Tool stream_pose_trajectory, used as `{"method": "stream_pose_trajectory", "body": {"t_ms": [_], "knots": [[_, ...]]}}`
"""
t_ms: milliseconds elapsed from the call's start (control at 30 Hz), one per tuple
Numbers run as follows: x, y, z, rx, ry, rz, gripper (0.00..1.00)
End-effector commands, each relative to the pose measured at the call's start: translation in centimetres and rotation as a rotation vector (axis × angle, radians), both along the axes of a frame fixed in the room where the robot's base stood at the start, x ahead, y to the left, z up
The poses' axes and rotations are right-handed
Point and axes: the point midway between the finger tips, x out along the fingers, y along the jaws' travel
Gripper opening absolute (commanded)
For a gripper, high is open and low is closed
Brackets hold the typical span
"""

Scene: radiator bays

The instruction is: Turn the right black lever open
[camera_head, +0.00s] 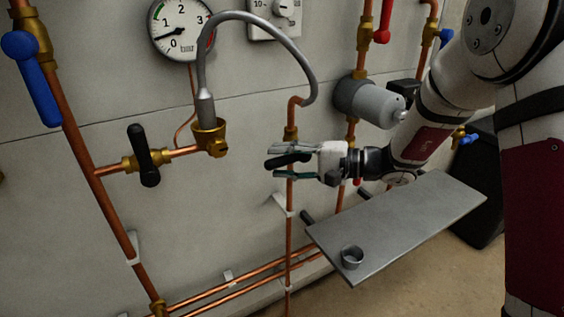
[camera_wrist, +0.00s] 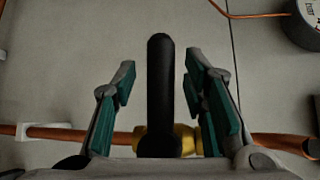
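The right black lever (camera_head: 284,160) sits on a vertical copper pipe, and my gripper (camera_head: 274,161) is around it. In the wrist view the black lever (camera_wrist: 160,90) stands between the two green-padded fingers of my gripper (camera_wrist: 160,70). A gap shows on each side of the lever, so the gripper is open. The lever lies crosswise to its pipe, over a brass valve body (camera_wrist: 186,140). The fingers hide much of the lever and valve in the head view. Another black lever (camera_head: 143,155) is on a brass valve at the left.
A grey shelf (camera_head: 420,213) with a small metal cup (camera_head: 352,257) juts out below my arm. A grey hose (camera_head: 262,18) arches above my gripper. A grey cylinder (camera_head: 370,102) is above it to the right. A blue lever (camera_head: 32,78) and a pressure gauge (camera_head: 181,28) are upper left.

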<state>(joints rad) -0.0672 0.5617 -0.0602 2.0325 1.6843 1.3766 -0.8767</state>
Motion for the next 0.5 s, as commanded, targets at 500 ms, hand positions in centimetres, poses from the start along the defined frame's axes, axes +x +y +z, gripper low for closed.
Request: {"method": "stream_pose_trajectory", "body": {"t_ms": [500], "knots": [[0.05, 0.43, -0.03, 0.000, -0.001, 0.001, 0.03]]}}
